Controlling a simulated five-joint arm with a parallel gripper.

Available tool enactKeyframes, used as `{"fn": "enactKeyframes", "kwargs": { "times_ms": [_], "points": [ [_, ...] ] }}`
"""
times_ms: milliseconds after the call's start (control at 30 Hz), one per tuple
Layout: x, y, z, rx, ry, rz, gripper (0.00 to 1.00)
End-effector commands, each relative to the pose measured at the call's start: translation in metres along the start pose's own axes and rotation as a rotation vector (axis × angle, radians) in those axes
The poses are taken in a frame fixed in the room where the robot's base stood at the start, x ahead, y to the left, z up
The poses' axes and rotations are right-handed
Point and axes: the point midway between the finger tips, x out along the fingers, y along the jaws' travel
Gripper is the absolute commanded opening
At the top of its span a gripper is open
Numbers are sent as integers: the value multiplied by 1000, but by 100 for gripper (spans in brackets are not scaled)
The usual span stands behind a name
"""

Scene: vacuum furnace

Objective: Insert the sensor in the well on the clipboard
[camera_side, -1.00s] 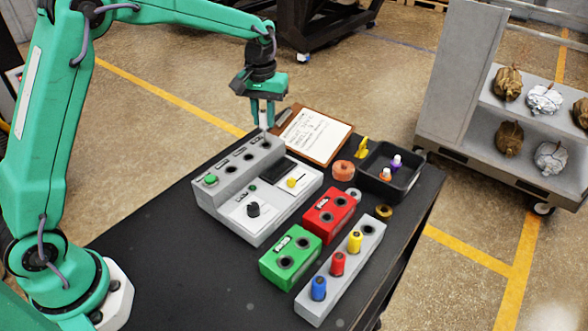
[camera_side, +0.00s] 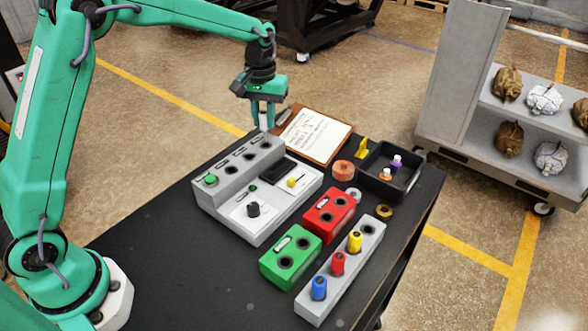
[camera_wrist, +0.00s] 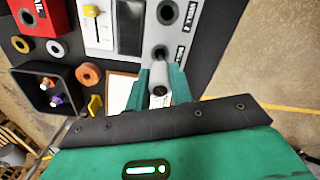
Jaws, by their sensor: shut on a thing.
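My gripper (camera_side: 263,124) points down at the far end of the grey well block. It is shut on a grey cylindrical sensor (camera_wrist: 158,94), which also shows between the fingers (camera_wrist: 157,76) in the wrist view. The well block (camera_side: 229,185) has a row of dark wells. A green-topped sensor (camera_side: 210,180) stands in the nearest one. The far well (camera_wrist: 160,51) is dark and lies just ahead of my fingers in the wrist view. I cannot tell whether the held sensor touches the block. The brown clipboard (camera_side: 325,161) lies behind, its handwriting too small to read surely.
A control panel (camera_side: 249,227) adjoins the block. Red (camera_side: 320,211) and green (camera_side: 284,272) two-hole boxes and a grey rack (camera_side: 320,307) with coloured plugs stand in front. A black tray (camera_side: 413,190), a copper ring (camera_side: 343,168) and a yellow piece (camera_side: 361,148) are at right.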

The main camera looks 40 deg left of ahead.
Motion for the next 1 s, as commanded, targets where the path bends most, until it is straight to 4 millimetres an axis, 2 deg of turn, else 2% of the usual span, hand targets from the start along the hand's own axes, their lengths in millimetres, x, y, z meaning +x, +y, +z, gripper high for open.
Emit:
{"fn": "enactKeyframes", "kwargs": {
  "times_ms": [467,1000],
  "points": [
    [2,0,0,0,0,0,0],
    [13,0,0,0,0,0,0]
  ]
}}
